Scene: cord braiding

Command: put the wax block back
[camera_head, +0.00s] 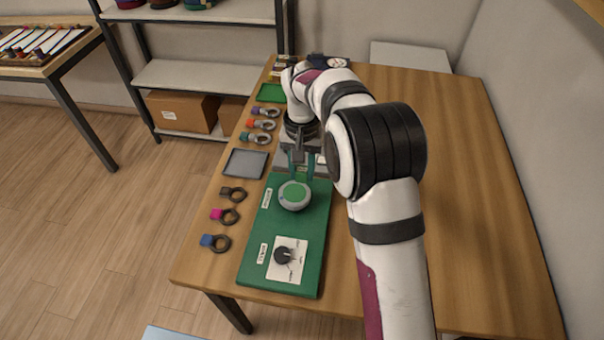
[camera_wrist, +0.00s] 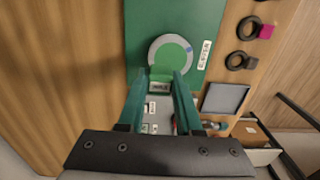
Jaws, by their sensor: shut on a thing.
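My gripper (camera_wrist: 166,75) has its two teal fingers closed on a small green block, which I take to be the wax block (camera_wrist: 162,73). It shows between the fingertips in the wrist view, against the similar green of the round disc (camera_wrist: 170,50). In the head view my gripper (camera_head: 301,176) points down just behind the disc (camera_head: 294,195), and the block cannot be made out. A pale grey holder with small labels (camera_wrist: 158,108) shows between the fingers in the wrist view. One label near the fingertips is not clearly readable.
The disc rests on a green board (camera_head: 255,262) with a printed card (camera_head: 295,266). Several dark rings with coloured tags, such as a blue one (camera_head: 208,240), line the table's left side. A grey tray (camera_head: 245,163) lies among them. The table's right side (camera_head: 470,180) is bare.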

